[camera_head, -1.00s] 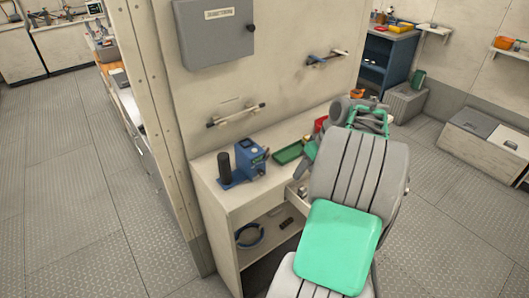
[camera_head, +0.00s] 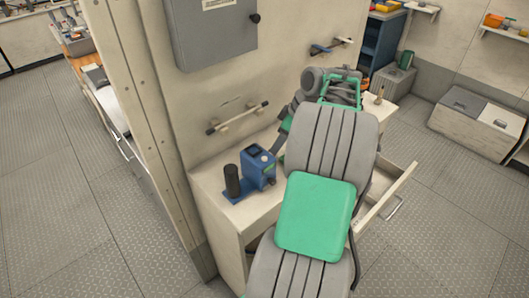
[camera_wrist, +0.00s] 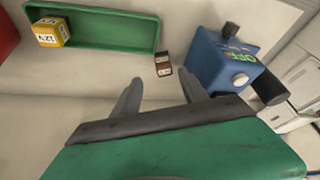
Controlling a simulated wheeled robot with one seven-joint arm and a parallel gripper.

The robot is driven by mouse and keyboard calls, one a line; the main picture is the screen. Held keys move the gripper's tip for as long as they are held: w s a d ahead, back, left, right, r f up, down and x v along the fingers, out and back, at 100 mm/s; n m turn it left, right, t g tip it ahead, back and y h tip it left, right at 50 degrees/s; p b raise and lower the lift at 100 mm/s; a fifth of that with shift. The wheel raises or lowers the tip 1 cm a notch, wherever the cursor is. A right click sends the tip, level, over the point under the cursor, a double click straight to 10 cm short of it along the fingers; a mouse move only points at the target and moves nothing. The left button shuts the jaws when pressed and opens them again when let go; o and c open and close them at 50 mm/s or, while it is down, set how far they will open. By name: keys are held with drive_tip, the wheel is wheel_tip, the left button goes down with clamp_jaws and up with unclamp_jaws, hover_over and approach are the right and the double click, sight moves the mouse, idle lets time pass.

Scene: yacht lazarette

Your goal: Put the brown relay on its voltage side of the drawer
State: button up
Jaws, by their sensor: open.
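The brown relay (camera_wrist: 163,65), a small block with a pale label, lies on the white worktop in the wrist view, beside the green tray's right end. Its label is too small to read. My gripper (camera_wrist: 160,86) is open and empty, its two fingers pointing towards the relay but apart from it. The open drawer (camera_head: 398,190) juts from the cabinet to the right of my arm in the head view. Its compartments and voltage marks are hidden by my arm. The relay and my fingertips are hidden in the head view.
A green tray (camera_wrist: 110,46) holds a yellow block marked 12V (camera_wrist: 52,33). A blue device (camera_wrist: 212,62) marked OFF stands right of the relay; it also shows in the head view (camera_head: 258,166). A red object (camera_wrist: 7,36) is at the left edge. A wall rail (camera_head: 238,118) is above the worktop.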

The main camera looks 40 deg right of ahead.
drive_tip(key=x, duration=0.4)
drive_tip(key=p+x, duration=0.1)
drive_tip(key=x, duration=0.1)
drive_tip(key=shift+a+f, duration=0.3)
drive_tip(key=shift+a, duration=0.1)
clamp_jaws()
